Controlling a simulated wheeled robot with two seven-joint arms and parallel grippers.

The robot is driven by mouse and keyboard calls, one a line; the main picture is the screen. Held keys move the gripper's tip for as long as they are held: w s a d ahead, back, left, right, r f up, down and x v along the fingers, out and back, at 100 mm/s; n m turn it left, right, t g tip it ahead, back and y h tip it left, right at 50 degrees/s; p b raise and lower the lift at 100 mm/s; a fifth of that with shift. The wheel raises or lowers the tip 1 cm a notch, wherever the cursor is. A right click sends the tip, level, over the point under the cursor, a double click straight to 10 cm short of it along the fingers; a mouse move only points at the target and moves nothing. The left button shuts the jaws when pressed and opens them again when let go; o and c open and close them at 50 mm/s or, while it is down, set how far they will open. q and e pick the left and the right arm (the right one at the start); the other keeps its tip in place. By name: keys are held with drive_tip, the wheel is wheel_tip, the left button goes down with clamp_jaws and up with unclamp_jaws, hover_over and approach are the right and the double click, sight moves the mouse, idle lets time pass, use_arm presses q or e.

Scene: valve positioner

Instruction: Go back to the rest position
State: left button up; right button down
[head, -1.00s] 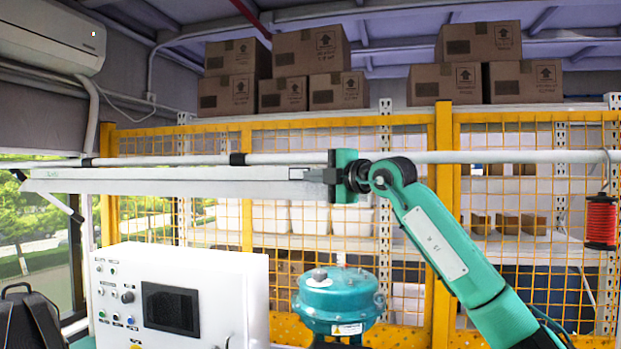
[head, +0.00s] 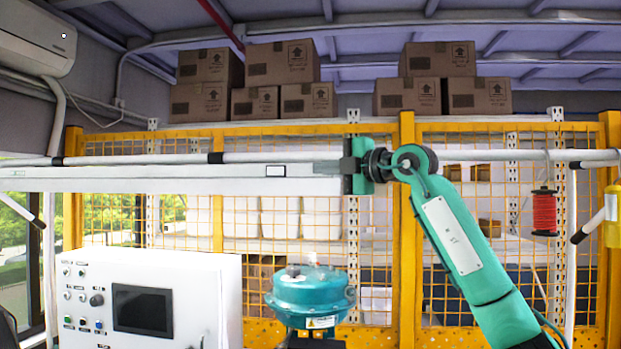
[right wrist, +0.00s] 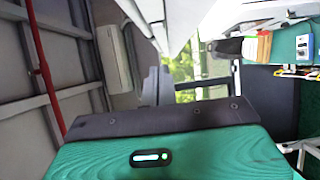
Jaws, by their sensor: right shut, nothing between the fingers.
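My right arm comes up from the lower right in the head view. Its gripper (head: 322,167) is raised, points left and is shut with nothing in it. In the right wrist view the dark fingers (right wrist: 158,88) show closed beyond the green wrist housing. A white control box (head: 190,290) with a dark screen stands left of the valve device. My left gripper is not in view.
A yellow mesh fence (head: 408,230) and shelves with cartons (head: 442,75) stand behind. A red spool (head: 544,213) hangs at the right. The right wrist view shows a green surface (right wrist: 284,47) with books and small items.

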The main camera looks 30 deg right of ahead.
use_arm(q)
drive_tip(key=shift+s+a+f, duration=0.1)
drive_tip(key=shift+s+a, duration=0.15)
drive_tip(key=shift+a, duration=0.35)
use_arm(e)
drive_tip(key=shift+d+f, duration=0.1)
drive_tip(key=shift+d, duration=0.2)
drive_tip(key=shift+a, duration=0.1)
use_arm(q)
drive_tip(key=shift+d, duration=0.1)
